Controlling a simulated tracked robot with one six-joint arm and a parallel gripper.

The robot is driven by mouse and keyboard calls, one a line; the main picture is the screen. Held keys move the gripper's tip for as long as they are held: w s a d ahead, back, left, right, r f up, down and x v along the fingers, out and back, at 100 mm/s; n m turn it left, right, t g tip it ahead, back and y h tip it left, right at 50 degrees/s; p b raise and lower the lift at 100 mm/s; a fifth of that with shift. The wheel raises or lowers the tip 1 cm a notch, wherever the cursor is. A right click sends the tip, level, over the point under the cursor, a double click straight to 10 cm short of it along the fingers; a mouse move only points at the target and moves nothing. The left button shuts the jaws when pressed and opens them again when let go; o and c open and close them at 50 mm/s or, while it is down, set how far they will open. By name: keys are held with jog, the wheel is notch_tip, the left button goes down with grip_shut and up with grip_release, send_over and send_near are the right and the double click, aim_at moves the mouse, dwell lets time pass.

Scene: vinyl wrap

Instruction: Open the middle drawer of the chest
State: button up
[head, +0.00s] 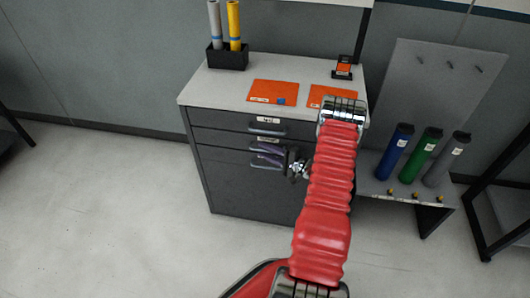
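The dark grey chest (240,185) with a pale top stands against the wall, seen from above. Its top drawer (215,120) has a metal handle (267,129). The middle drawer (220,138) is below it and looks flush with the front. Two more handle-like bars show lower down, the upper one (270,147) close above the other (266,161). My gripper (292,165) is in front of the chest, just right of these lower bars. My red arm covers the chest's right side. The fingers are small and dark, so I cannot tell whether they are open or touch a handle.
On the chest top are orange sheets (273,92), a black holder (227,59) with two rolls, and a small black stand (343,67). The floor (110,210) at the left is clear.

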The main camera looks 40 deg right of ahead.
jog(key=shift+c, duration=0.7)
grip_shut()
jog(key=shift+a+f, duration=0.1)
jog(key=shift+a, duration=0.15)
jog(key=shift+s+d, duration=0.15)
jog(key=shift+s, duration=0.05)
